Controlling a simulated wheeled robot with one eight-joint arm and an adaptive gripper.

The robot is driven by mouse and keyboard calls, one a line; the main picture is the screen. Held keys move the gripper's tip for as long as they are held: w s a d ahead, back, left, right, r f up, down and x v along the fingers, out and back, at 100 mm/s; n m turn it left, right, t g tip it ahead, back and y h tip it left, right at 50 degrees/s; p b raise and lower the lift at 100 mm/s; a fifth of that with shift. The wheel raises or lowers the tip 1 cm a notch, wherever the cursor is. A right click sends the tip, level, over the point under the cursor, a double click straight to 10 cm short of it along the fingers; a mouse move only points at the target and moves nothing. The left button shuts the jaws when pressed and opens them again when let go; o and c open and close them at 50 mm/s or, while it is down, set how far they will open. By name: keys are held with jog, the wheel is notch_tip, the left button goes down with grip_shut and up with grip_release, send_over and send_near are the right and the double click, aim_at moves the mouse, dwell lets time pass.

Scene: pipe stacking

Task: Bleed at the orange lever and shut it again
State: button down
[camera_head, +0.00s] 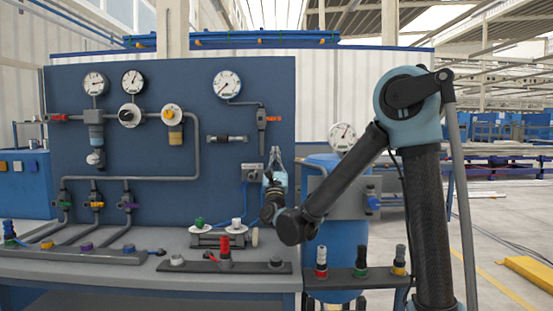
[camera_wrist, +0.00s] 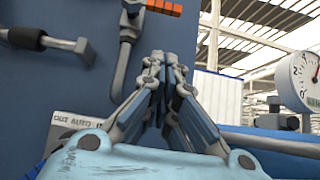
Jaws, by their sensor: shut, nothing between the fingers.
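The orange lever (camera_head: 273,119) sits on a valve on the pipe at the right side of the blue panel, below a round gauge (camera_head: 227,85). In the wrist view the orange lever (camera_wrist: 164,8) shows at the top edge, partly cut off, above the fingertips. My gripper (camera_head: 274,152) is below the lever in front of the panel, pointing up. In the wrist view my gripper (camera_wrist: 158,62) has its fingertips together, with nothing between them. A gap shows between the fingertips and the lever in both views.
A grey pipe (camera_wrist: 125,55) ends just left of the fingers. A short horizontal pipe piece (camera_head: 228,138) is mounted left of them. A blue tank (camera_head: 340,240) with a gauge (camera_head: 342,137) stands to the right.

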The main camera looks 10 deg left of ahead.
aim_at(269, 119)
jog(key=w+a+r, duration=0.1)
jog(key=w+r, duration=0.3)
jog(key=r, duration=0.5)
jog(key=shift+w, duration=0.4)
jog(key=shift+s+a, duration=0.15)
